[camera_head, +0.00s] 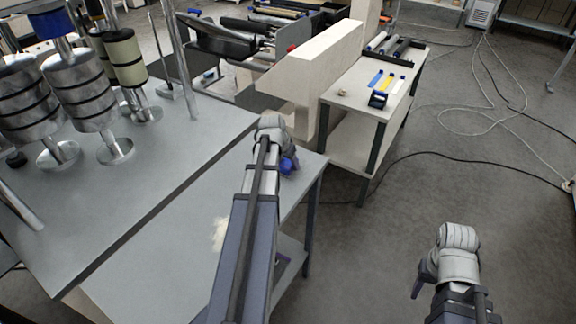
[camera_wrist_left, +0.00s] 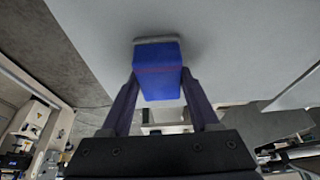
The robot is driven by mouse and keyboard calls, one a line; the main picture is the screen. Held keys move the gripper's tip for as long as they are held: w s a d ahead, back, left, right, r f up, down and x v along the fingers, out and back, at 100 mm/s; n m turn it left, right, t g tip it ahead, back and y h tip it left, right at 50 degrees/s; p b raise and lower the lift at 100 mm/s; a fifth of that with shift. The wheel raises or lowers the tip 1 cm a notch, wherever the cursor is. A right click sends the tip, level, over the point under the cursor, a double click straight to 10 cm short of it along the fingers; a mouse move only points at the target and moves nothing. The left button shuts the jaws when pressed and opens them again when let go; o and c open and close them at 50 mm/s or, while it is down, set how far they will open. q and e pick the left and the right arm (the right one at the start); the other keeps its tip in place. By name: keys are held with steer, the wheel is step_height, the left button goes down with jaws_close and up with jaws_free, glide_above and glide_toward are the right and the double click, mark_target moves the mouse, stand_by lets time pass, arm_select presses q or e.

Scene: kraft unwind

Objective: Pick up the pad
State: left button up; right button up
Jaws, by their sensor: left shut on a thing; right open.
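The pad is a blue block (camera_wrist_left: 158,78) with a grey layer along its far edge, seen in the left wrist view. My left gripper (camera_wrist_left: 160,92) is shut on it, one finger on each side. The grey layer lies against or very close to the grey table surface; I cannot tell if it touches. In the head view a small part of the blue pad (camera_head: 288,166) shows beside my left wrist, over the right edge of the table. My right gripper (camera_head: 422,284) is partly seen at the lower right, empty, over the floor.
The grey table (camera_head: 150,270) has a pale patch (camera_head: 219,234). Metal rollers (camera_head: 85,85) stand on the grey surface at the left. A small cart (camera_head: 345,100) with coloured strips stands behind. Cables lie on the floor at the right, which is otherwise clear.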

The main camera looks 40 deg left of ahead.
mark_target(288, 162)
arm_select(q)
steer(key=shift+r, duration=0.15)
step_height(288, 162, up, 10)
steer(key=p, duration=1)
